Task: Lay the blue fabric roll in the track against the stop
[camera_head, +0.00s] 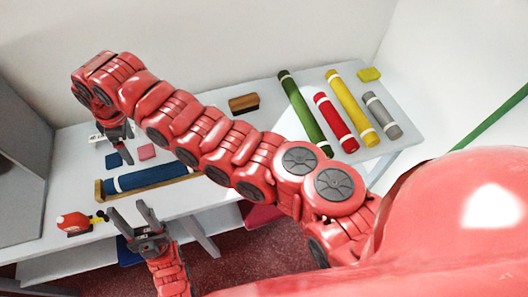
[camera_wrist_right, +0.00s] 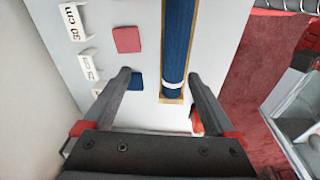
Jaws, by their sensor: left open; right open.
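The blue fabric roll (camera_head: 150,176), with a white band near its left end, lies lengthwise in the wooden track (camera_head: 99,192). My right arm hides their right end in the head view. In the right wrist view the roll (camera_wrist_right: 179,45) lies between the track's (camera_wrist_right: 193,45) thin walls, its near end close to the track's end; I cannot tell if they touch. My right gripper (camera_head: 118,141) is open and empty, above the counter behind the track's left end. In its own view its fingers (camera_wrist_right: 160,78) spread on either side of the roll's end. My left gripper (camera_head: 129,207) is open and empty in front of the track.
A pink swatch (camera_head: 147,152) and a dark blue swatch (camera_head: 114,160) lie behind the track. A red tool (camera_head: 74,222) stands at the front left. Green (camera_head: 303,110), red (camera_head: 335,121), yellow (camera_head: 352,108) and grey (camera_head: 381,114) rolls lie at the right.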

